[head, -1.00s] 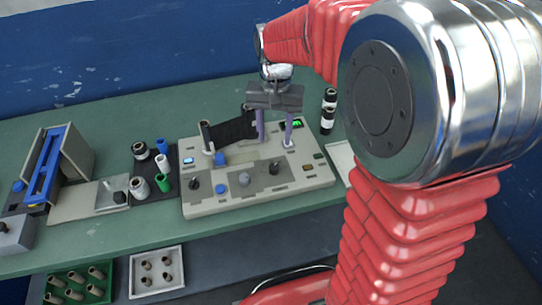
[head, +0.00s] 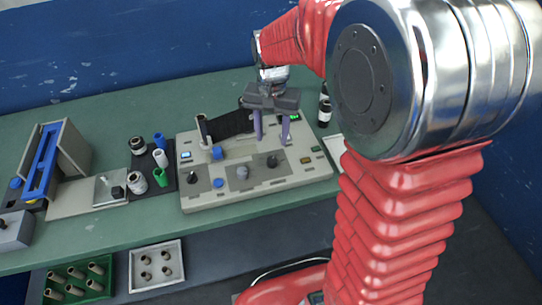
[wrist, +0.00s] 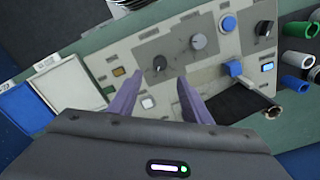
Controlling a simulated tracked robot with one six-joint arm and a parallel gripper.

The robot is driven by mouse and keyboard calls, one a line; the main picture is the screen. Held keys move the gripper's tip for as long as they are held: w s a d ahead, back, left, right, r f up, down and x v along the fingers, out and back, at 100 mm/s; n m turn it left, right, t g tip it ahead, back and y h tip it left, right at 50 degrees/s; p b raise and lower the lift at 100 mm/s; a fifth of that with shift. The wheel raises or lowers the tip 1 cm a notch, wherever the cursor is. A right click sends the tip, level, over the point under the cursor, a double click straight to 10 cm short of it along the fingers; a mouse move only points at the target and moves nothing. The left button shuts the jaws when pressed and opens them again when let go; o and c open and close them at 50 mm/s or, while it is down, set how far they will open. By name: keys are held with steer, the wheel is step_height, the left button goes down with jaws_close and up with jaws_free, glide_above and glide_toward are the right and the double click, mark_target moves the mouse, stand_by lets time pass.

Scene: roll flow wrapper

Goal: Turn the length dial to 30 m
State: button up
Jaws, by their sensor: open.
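The pale control panel (head: 290,176) stands on the green bench. It carries a right black knob (head: 272,160), a middle grey knob (head: 242,172), a blue button (head: 218,182) and a left black knob (head: 192,178). I cannot read the labels, so I cannot tell which is the length dial or its setting. My gripper (head: 271,140) is open and empty, its purple fingers pointing down over the panel's right part. In the wrist view, the right black knob (wrist: 159,63) lies just beyond and between the fingertips (wrist: 158,80), apart from them. The grey knob (wrist: 198,42) is farther up and right.
Coloured rolls stand on a dark tray (head: 150,191) to the left. Dark bottles or rolls (head: 325,113) stand behind right.

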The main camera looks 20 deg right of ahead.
mark_target(271, 160)
step_height(271, 160, down, 10)
stand_by(0.5)
steer(key=shift+c, duration=0.4)
steer(key=c, duration=0.9)
steer(key=shift+a, duration=0.1)
steer(key=shift+c, duration=0.3)
